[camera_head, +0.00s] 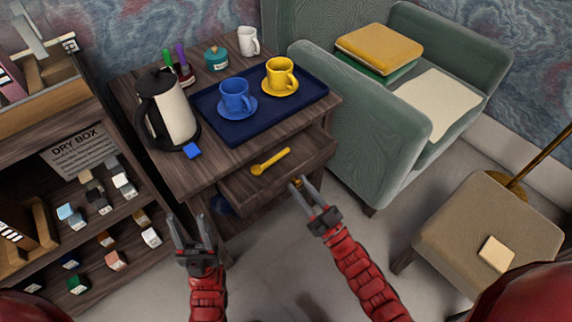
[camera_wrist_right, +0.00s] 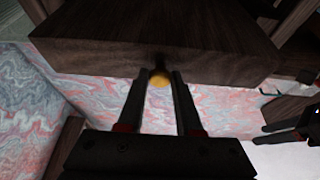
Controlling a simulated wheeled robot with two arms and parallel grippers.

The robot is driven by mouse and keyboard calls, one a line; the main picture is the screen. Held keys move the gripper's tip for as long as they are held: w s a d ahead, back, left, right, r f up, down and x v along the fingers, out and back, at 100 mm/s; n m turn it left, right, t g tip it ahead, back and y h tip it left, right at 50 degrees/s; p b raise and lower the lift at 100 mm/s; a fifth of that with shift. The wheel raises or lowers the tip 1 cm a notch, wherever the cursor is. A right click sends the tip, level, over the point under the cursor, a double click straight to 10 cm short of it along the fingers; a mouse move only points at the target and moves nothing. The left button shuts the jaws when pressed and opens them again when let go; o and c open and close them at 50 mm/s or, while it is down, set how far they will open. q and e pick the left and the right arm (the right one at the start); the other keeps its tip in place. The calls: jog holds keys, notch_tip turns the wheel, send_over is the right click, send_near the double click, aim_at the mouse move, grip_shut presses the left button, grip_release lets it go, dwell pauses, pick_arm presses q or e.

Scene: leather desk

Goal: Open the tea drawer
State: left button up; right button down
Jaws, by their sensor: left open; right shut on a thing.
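The tea drawer (camera_head: 311,152) of the dark wooden side table stands pulled partly out, and a yellow spoon (camera_head: 270,161) lies inside it. The drawer's wooden front also shows in the right wrist view (camera_wrist_right: 150,40). My right gripper (camera_head: 301,187) is at the drawer front, shut on the small brass knob (camera_wrist_right: 160,79). In the right wrist view, the knob sits between its two fingers. My left gripper (camera_head: 188,220) is open and empty, in front of the table's left part, apart from the drawer.
On the table (camera_head: 195,176) are a kettle (camera_head: 172,115) and a blue tray (camera_head: 213,107) with a blue cup (camera_head: 236,97) and a yellow cup (camera_head: 281,73). A shelf (camera_head: 122,212) stands left, a green armchair (camera_head: 365,120) right, a stool (camera_head: 470,225) front right.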

jog(key=s+d+p, duration=0.3)
jog(key=s+d, duration=0.3)
jog(key=s, duration=0.2)
jog(key=shift+s, duration=0.15)
jog(key=c, duration=0.6)
grip_release()
jog(key=p+v, duration=0.1)
jog(key=v, duration=1.6)
jog(key=shift+s+d+f+p, duration=0.1)
jog(key=shift+s+d+p, duration=0.05)
jog(key=shift+p, duration=0.15)
